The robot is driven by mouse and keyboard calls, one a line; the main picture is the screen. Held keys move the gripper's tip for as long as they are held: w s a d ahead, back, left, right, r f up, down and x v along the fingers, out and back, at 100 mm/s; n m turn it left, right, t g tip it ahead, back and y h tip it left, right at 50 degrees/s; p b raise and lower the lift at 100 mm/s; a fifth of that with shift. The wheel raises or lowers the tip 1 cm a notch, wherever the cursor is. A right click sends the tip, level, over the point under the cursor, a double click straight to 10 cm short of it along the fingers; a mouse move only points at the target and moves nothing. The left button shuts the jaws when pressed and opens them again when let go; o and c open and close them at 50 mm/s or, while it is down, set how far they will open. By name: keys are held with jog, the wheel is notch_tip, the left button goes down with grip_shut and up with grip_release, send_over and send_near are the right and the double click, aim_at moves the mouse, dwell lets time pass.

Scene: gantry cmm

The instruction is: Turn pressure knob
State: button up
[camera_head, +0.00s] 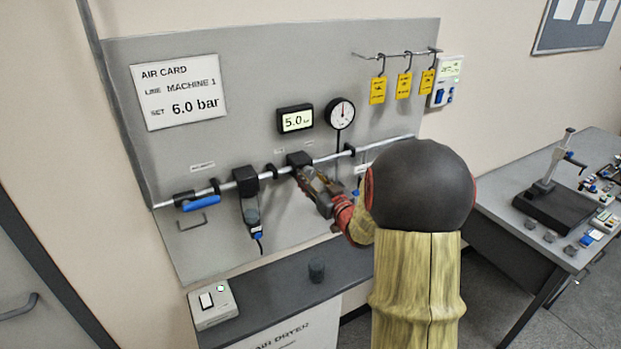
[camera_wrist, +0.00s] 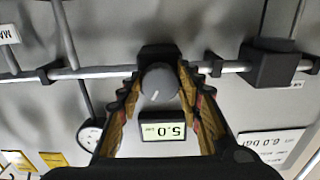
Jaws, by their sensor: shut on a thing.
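The pressure knob (camera_wrist: 158,82) is a round grey knob with a pale pointer line, below a black regulator block (camera_head: 299,158) on the air pipe. My gripper (camera_head: 308,178) is at the knob and hides it in the head view. In the wrist view, the two fingers of my gripper (camera_wrist: 159,90) lie on either side of the knob, shut on it. The digital display (camera_head: 296,119) reads 5.0 bar. The round gauge (camera_head: 340,113) hangs beside it. The air card (camera_head: 178,91) reads "MACHINE 1" and "SET 6.0 bar".
A blue-handled valve (camera_head: 197,201) and a filter unit (camera_head: 249,206) sit left along the pipe (camera_head: 378,145). Yellow tags (camera_head: 404,85) hang at upper right. The air dryer (camera_head: 345,272) stands below, with a switch box (camera_head: 212,303) on top. A workbench (camera_head: 497,190) is at right.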

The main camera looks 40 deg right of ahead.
jog(key=m+p, duration=0.1)
jog(key=m, duration=0.4)
jog(key=shift+r+p, duration=0.1)
jog(key=shift+p, duration=0.2)
jog(key=m+p, duration=0.2)
jog(key=m, duration=0.4)
jog(key=shift+a+m, duration=0.1)
jog(key=shift+m, duration=0.2)
dwell(0.4)
jog(key=o, duration=1.1)
jog(key=shift+o, duration=0.3)
jog(key=v, duration=1.2)
